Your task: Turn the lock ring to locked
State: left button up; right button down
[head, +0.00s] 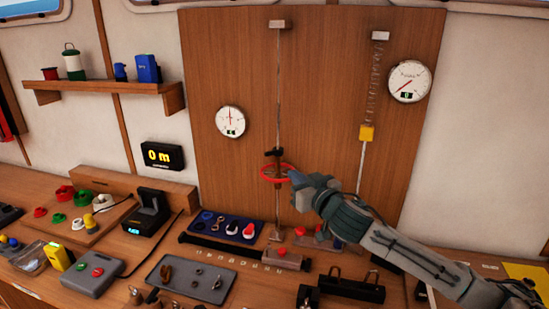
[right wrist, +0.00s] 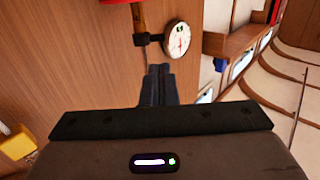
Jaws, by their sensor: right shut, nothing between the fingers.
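The lock ring appears to be the red ring (head: 265,176), which sits around a thin vertical rod (head: 277,110) on the wooden panel. A dark clamp (head: 274,153) is on the rod just above it. My right gripper (head: 292,177) is shut and empty, with its fingertips at the ring's right edge; I cannot tell whether they touch it. In the right wrist view its closed fingers (right wrist: 158,84) point towards the panel, and part of a red thing, likely the ring (right wrist: 100,2), shows at the top edge. No lock marking is readable. My left gripper is not in view.
A round dial (head: 230,121) is left of the rod. A yellow block (head: 367,133) hangs from a spring at right, below another dial (head: 409,81). The bench below holds a blue tray (head: 213,234), a grey tray (head: 190,292) and a black rack (head: 352,289).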

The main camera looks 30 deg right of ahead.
jog(key=p, duration=0.6)
send_near(269, 155)
jog(key=w, duration=0.5)
jog(key=shift+w+d+r, duration=0.15)
jog(key=shift+w+r, duration=0.05)
jog(key=shift+r, duration=0.05)
jog(key=shift+w+d+f, duration=0.1)
jog(key=shift+w+f, duration=0.1)
jog(key=shift+w, duration=0.5)
